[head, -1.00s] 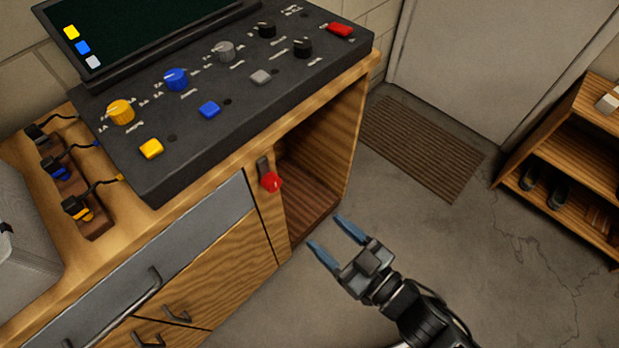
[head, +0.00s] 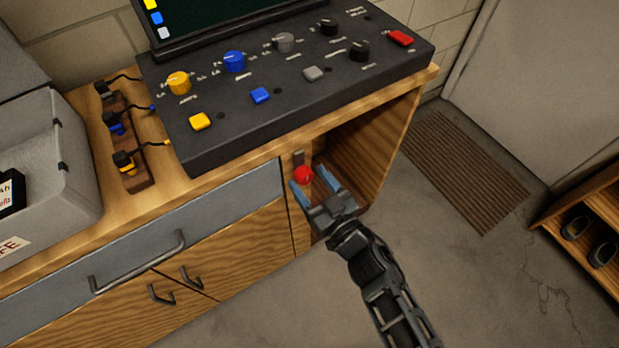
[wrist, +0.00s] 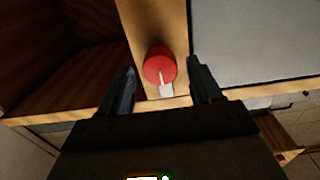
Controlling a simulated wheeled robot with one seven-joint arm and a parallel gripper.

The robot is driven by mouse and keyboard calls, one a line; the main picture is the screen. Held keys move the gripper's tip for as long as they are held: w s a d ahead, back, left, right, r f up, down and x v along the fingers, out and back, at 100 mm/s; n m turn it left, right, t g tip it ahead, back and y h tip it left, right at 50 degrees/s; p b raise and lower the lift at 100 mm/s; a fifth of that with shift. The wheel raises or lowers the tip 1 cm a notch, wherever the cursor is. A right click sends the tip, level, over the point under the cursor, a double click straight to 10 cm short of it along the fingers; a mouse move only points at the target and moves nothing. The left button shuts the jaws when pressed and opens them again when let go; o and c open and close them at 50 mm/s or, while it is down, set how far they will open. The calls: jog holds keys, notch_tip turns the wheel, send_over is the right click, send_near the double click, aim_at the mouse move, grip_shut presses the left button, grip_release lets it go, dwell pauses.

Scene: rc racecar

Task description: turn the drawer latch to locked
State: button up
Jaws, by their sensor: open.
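The drawer latch is a round red knob (head: 303,175) on the narrow wooden post just right of the grey drawer (head: 150,255). In the wrist view the red knob (wrist: 160,66) lies between and just beyond my fingertips, with a pale pointer mark on it. A small plate (head: 298,157) shows behind the knob. My gripper (head: 309,177) is open and empty, one blue finger on each side of the knob in the picture. I cannot tell whether either finger touches it.
A dark control panel (head: 290,90) with knobs and buttons sits on the wooden bench above the latch. An open compartment (head: 375,140) lies right of the post. The drawer's bar handle (head: 140,268) sticks out at left. Open floor (head: 460,270) lies to the right.

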jog(key=shift+w+a, duration=0.3)
jog(key=shift+w, duration=0.1)
jog(key=c, duration=1)
